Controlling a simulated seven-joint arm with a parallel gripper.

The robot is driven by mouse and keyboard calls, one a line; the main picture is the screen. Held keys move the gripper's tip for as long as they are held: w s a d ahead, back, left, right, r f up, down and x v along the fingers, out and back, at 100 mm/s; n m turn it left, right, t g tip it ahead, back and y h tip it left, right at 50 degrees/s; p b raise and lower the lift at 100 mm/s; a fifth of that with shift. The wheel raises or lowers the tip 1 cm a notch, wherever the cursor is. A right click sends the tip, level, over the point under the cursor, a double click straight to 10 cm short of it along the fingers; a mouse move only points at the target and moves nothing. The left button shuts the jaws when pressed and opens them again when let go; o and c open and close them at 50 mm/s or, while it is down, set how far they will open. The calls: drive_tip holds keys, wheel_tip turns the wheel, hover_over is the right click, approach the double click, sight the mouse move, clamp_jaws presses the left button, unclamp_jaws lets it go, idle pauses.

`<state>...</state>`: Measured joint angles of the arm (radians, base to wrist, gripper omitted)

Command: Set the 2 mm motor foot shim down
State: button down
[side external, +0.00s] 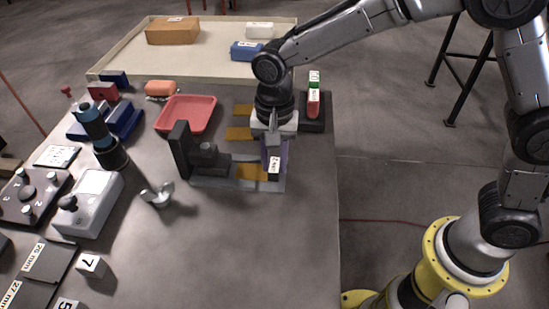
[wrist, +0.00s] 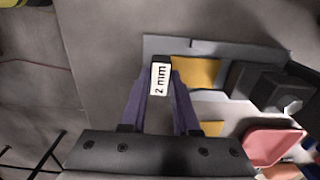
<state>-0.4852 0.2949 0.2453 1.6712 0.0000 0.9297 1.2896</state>
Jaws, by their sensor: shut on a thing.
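The 2 mm motor foot shim shows its white "2 mm" label (wrist: 160,78) between the purple fingers of my gripper (wrist: 158,88) in the wrist view. In the side view the label (side external: 274,165) shows low at the fingertips of my gripper (side external: 274,158), which is shut on the shim. The shim is at the right end of a grey fixture plate (side external: 215,184) with yellow-orange pads (side external: 250,172). In the wrist view it overlaps the left end of the plate (wrist: 215,48). I cannot tell whether it touches the plate.
A dark upright block (side external: 180,148) stands on the fixture's left. A red tray (side external: 187,113) lies behind it, and a holder with green and red pieces (side external: 313,100) stands right. A wing-shaped metal part (side external: 157,195) lies left. The front right table is clear.

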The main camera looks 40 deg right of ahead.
drive_tip(key=c, duration=0.7)
unclamp_jaws()
drive_tip(key=shift+f, duration=0.1)
drive_tip(key=shift+o, duration=0.2)
wheel_tip(320, 180, up, 14)
drive_tip(key=shift+s+d, duration=0.15)
drive_tip(key=shift+s, duration=0.05)
